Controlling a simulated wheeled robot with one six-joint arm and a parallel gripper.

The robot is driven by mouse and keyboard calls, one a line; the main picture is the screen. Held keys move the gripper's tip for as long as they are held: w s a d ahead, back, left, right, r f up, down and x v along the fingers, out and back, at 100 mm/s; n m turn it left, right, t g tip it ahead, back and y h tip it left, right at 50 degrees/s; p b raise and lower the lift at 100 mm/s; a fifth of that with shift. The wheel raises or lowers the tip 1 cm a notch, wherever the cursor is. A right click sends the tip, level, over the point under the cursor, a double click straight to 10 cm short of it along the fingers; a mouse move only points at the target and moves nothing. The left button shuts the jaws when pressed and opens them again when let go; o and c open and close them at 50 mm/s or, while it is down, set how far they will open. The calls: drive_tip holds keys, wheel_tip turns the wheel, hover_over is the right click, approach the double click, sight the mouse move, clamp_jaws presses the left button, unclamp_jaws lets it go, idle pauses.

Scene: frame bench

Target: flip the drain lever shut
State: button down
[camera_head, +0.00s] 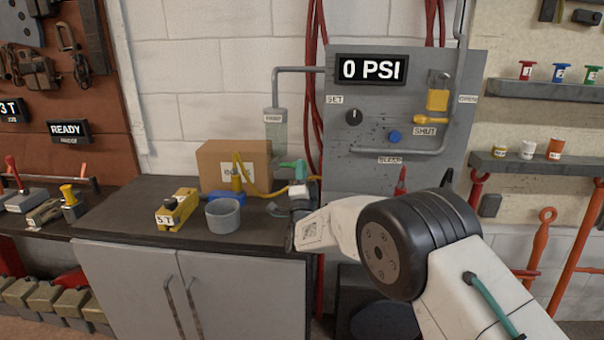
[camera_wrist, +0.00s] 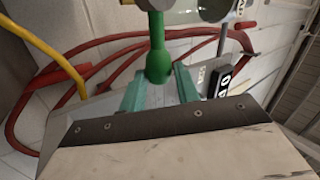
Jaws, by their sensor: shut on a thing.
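A green lever with a rounded end (camera_wrist: 158,62) stands between my gripper's teal fingers (camera_wrist: 160,88) in the wrist view. The fingers are shut on it near its end. In the head view my gripper (camera_head: 298,184) is above the right end of the bench, with green showing at its tip; lever and fingers are hard to tell apart there. A yellow lever (camera_head: 431,119) lies level on the grey panel (camera_head: 345,172), beside a label reading SHUT (camera_head: 424,131). The display (camera_head: 371,69) reads 0 PSI.
A cardboard box (camera_head: 215,152), a grey cup (camera_head: 223,215) and a yellow block marked 5 T (camera_head: 177,209) are on the dark bench (camera_head: 120,210). Red hoses (camera_head: 314,120) hang behind.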

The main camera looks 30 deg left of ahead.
drive_tip(key=c, duration=1)
unclamp_jaws()
drive_tip(key=shift+s+a+f, duration=0.2)
drive_tip(key=shift+a, duration=0.05)
drive_tip(key=shift+c, duration=0.2)
drive_tip(key=v, duration=0.7)
drive_tip(key=shift+s+d, duration=0.2)
drive_tip(key=shift+d, duration=0.15)
